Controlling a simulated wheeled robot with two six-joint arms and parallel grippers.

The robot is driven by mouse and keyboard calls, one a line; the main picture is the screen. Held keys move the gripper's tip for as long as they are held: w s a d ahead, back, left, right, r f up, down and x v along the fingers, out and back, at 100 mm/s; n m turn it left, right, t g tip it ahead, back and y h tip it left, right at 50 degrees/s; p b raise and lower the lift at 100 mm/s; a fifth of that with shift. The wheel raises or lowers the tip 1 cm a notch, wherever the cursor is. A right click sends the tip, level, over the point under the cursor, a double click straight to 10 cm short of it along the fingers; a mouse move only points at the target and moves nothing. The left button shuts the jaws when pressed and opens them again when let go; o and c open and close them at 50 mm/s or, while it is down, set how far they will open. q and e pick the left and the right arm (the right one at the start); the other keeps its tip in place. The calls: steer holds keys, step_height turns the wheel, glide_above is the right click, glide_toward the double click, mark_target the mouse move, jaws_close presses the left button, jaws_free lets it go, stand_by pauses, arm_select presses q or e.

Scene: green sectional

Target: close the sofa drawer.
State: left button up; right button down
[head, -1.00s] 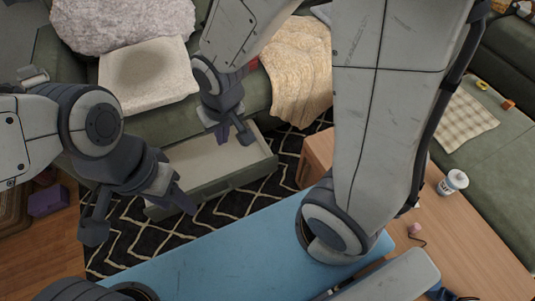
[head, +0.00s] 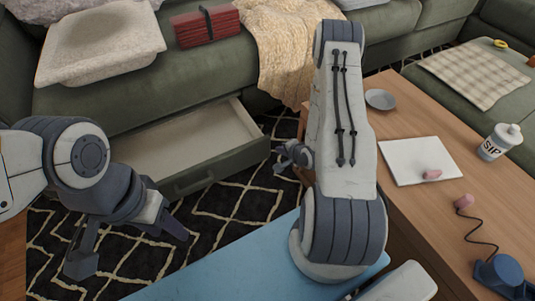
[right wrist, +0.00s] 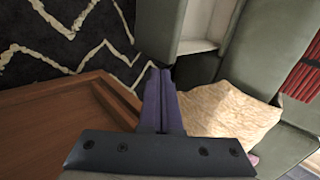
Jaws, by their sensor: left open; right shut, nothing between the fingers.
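The sofa drawer (head: 208,169) is pulled out from the base of the green sofa (head: 130,90), and its inside looks empty. In the right wrist view the drawer (right wrist: 201,26) shows at the top, partly cut off. My left gripper (head: 128,250) is open above the rug, in front of and left of the drawer, and apart from it. My right gripper (head: 282,157) is near the drawer's right front corner, beside the table; its fingers (right wrist: 160,90) are together and empty in the right wrist view. My right arm hides part of the space right of the drawer.
A wooden table (head: 420,225) stands right of the drawer, holding a notepad (head: 415,160), a bottle (head: 499,141) and a small dish (head: 380,98). A cream blanket (head: 285,55) hangs over the sofa edge. The patterned rug (head: 225,215) before the drawer is clear.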

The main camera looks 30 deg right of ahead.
steer(key=f, duration=0.2)
steer(key=b, duration=0.7)
glide_toward(264, 142)
steer(key=shift+m, duration=0.4)
steer(key=x, duration=0.5)
steer(key=shift+s+f, duration=0.2)
steer(key=shift+f, duration=0.4)
steer(key=shift+w+r, duration=0.1)
steer(key=shift+w, duration=0.2)
arm_select(q)
step_height(264, 142, down, 8)
steer(key=shift+f+b, duration=0.2)
steer(key=shift+b, duration=0.1)
arm_select(e)
steer(key=shift+w, duration=0.15)
steer(key=shift+w+r, duration=0.1)
steer(key=shift+w, duration=0.05)
